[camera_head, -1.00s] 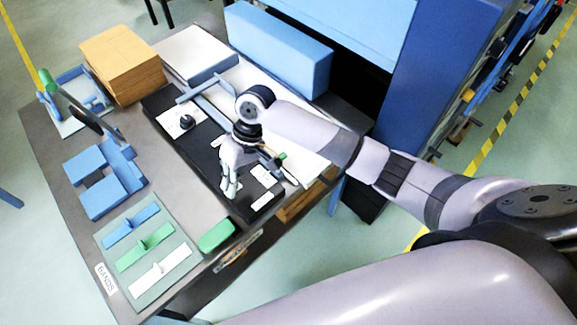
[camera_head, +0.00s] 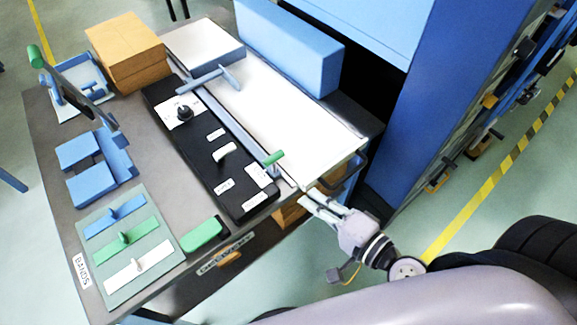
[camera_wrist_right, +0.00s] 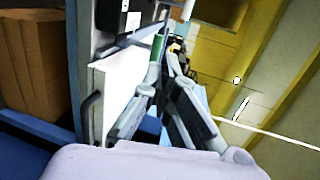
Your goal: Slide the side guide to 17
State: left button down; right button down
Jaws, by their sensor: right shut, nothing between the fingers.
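A long grey-blue bar, which looks like the side guide (camera_head: 232,119), runs along the edge of the white sheet (camera_head: 285,105) beside the black panel. A grey-blue T-shaped piece (camera_head: 209,79) lies at its far end, and a green handle (camera_head: 273,158) stands near its front end. The green handle also seems to show in the right wrist view (camera_wrist_right: 157,47). No scale mark or 17 is readable. My right gripper (camera_head: 305,203) is shut and empty, just off the table's front right corner, apart from the handle. My left gripper is out of view.
The black panel (camera_head: 190,148) carries a black knob, a white lever and labels. Blue blocks (camera_head: 85,152), a green mat (camera_head: 100,228) with coloured pieces and a cardboard stack (camera_head: 125,52) stand left. A long blue box (camera_head: 290,50) and a blue cabinet (camera_head: 425,100) stand right.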

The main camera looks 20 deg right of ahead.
jog(key=d, duration=0.2)
jog(key=h+p, duration=0.1)
jog(key=p, duration=0.4)
send_near(275, 159)
jog(key=shift+m, duration=0.3)
jog(key=x, duration=0.5)
jog(key=shift+w+a, duration=0.15)
jog(key=shift+w, duration=0.25)
jog(key=shift+w+a+f, duration=0.2)
jog(key=shift+w+f, duration=0.1)
jog(key=shift+w, duration=0.25)
jog(key=shift+w+a, duration=0.2)
jog(key=shift+w, duration=0.35)
